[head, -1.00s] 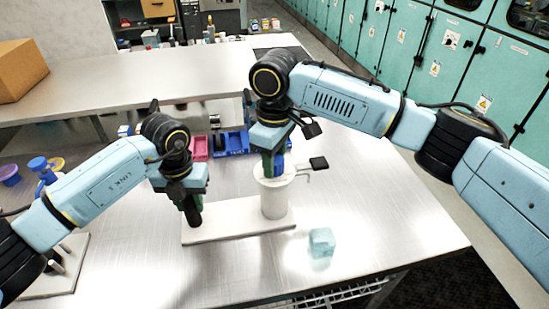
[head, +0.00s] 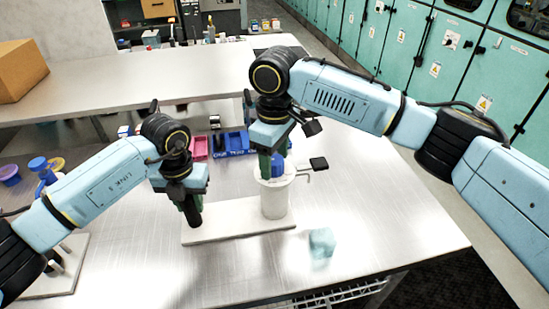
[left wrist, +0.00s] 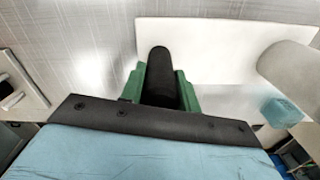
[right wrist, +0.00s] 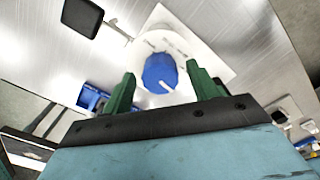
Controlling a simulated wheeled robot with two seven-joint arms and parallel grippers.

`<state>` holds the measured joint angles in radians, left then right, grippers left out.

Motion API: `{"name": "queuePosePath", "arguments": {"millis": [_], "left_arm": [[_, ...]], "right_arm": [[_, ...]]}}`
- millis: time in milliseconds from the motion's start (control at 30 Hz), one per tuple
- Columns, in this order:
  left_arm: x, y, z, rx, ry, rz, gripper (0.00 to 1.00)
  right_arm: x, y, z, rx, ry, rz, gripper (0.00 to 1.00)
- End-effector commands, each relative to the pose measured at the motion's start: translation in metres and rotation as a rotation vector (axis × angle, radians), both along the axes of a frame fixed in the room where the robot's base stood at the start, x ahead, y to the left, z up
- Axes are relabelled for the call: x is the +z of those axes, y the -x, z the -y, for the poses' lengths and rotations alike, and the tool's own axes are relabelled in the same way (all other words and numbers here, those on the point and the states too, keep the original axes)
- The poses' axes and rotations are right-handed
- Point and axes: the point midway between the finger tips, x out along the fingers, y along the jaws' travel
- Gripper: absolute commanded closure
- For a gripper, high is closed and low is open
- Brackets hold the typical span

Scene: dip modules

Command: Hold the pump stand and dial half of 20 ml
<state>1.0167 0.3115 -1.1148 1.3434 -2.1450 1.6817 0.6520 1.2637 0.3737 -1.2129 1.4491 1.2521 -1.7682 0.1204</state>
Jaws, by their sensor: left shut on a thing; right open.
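The pump stand has a flat white base (head: 225,229), a black upright post (left wrist: 160,65) at its left end and a white cylinder (head: 273,203) at its right end. My left gripper (left wrist: 160,85) is shut on the black post, with one green finger on each side. A blue dial (right wrist: 160,73) with a white pointer line sits on top of the cylinder; it also shows in the head view (head: 278,167). My right gripper (right wrist: 158,80) is open above the cylinder, its green fingers on either side of the dial with gaps visible. The scale markings are too small to read.
A translucent blue cube (head: 321,242) stands right of the base. A black paddle (head: 319,163) sticks out beside the cylinder. Blue bins (head: 236,142) and a pink bin (head: 197,147) stand behind. The table's front right is clear.

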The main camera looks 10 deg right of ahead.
Motion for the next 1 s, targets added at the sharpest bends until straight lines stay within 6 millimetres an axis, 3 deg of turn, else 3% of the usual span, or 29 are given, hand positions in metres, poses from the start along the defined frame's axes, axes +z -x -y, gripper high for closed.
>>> {"name": "queuePosePath", "arguments": {"millis": [500, 700, 1000], "left_arm": [[-0.001, 0.001, 0.0, -0.001, 0.0, -0.002, 1.0], [-0.001, 0.001, 0.0, -0.001, 0.0, -0.002, 1.0], [-0.001, 0.001, 0.0, -0.001, 0.0, -0.002, 1.0]], "right_arm": [[0.098, 0.0, -0.001, 0.001, -0.003, 0.004, 0.41], [0.113, 0.0, 0.0, 0.0, -0.002, 0.001, 0.41], [0.114, 0.0, 0.0, 0.0, -0.002, 0.001, 0.41]]}}
